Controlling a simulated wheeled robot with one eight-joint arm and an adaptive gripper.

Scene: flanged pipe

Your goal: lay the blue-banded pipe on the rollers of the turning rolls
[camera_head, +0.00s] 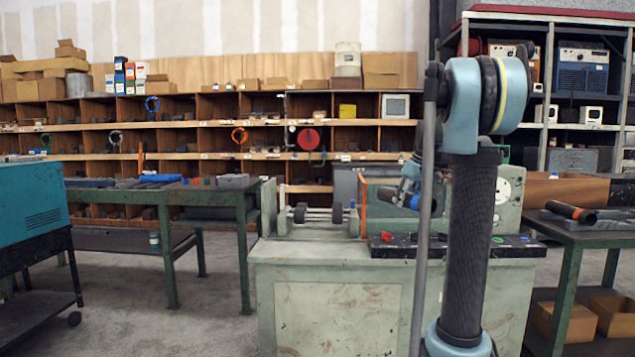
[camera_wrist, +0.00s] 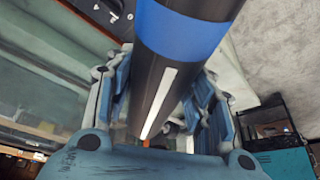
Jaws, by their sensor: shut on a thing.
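The blue-banded pipe (camera_wrist: 170,70) is black with a wide blue band and a white stripe along it. In the wrist view it runs between the fingers of my gripper (camera_wrist: 158,104), which is shut on it. In the head view my gripper (camera_head: 408,186) is above the right part of the bench, partly behind my arm, and only a short piece of the pipe (camera_head: 414,202) shows. The turning rolls (camera_head: 318,214) stand on the bench to the left of my gripper. Their dark rollers show no pipe on them. The pipe is held apart from the rolls.
The pale green bench (camera_head: 330,262) carries the rolls, with an orange upright (camera_head: 363,206) beside them. A black panel (camera_head: 385,244) with coloured parts lies on the bench's right. An orange-ended pipe (camera_head: 572,212) lies on the right table. A green table (camera_head: 130,195) stands at left.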

